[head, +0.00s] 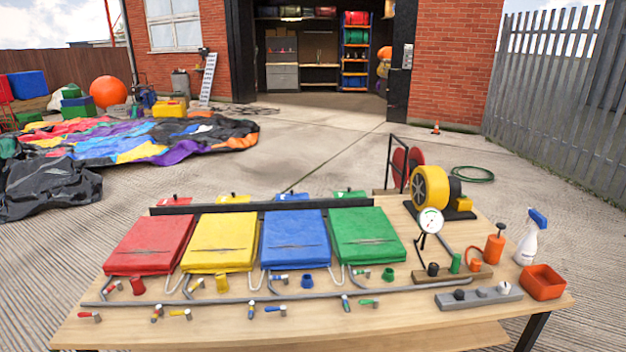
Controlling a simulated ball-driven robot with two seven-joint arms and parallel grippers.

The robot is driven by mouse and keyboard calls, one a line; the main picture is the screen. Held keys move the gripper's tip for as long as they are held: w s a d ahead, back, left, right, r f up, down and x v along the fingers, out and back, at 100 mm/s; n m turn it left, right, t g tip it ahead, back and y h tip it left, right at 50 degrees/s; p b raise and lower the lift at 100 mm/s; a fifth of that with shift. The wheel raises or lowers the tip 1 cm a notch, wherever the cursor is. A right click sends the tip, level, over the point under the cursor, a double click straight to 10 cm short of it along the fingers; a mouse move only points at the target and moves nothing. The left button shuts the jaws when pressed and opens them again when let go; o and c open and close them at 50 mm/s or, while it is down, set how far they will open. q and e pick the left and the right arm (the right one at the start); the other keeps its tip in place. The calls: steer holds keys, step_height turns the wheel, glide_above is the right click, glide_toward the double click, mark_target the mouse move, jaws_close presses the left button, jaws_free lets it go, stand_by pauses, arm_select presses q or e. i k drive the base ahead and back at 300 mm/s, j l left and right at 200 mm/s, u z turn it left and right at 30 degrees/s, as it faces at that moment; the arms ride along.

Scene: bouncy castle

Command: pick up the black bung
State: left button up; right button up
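Two small black pieces could be the black bung, and I cannot tell which is. One black piece (433,269) sits on the wooden block below the round white gauge, left of a green piece (455,263). The other black piece (459,295) sits at the left part of a grey bar (480,301) near the table's front right. Neither of my grippers is in view.
The wooden table (230,326) carries red (150,243), yellow (219,242), blue (295,239) and green (365,235) folded pads. Several small coloured valves lie along its front. A yellow blower (430,188), spray bottle (530,242) and orange tray (542,283) stand at right.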

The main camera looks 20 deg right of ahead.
mark_target(459, 295)
steer(key=z, duration=1.65)
